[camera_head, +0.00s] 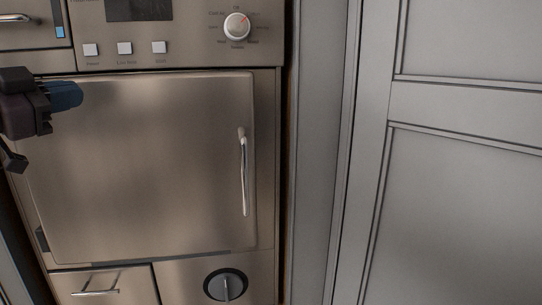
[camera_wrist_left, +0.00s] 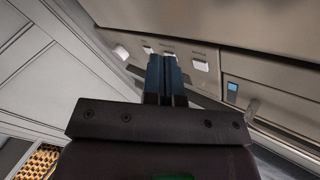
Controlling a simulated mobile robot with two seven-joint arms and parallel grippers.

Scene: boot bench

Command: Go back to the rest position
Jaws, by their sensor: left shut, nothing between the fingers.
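My left gripper (camera_head: 64,96) is at the left edge of the head view, in front of the upper left part of a closed, brushed-metal appliance door (camera_head: 150,165). Its dark body and blue fingers show there. In the left wrist view the two blue fingers (camera_wrist_left: 165,75) are together with nothing between them, and they point toward the appliance's control panel. I cannot tell from these frames whether the fingertips touch the door. My right gripper is in neither view.
The door has a vertical handle (camera_head: 243,172). Above it are a round dial (camera_head: 237,26) and several white buttons. Below are a small drawer handle (camera_head: 95,292) and a round knob (camera_head: 226,285). Grey panelled cabinetry (camera_head: 465,200) stands at the right. A yellow grating (camera_wrist_left: 38,160) shows low left in the wrist view.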

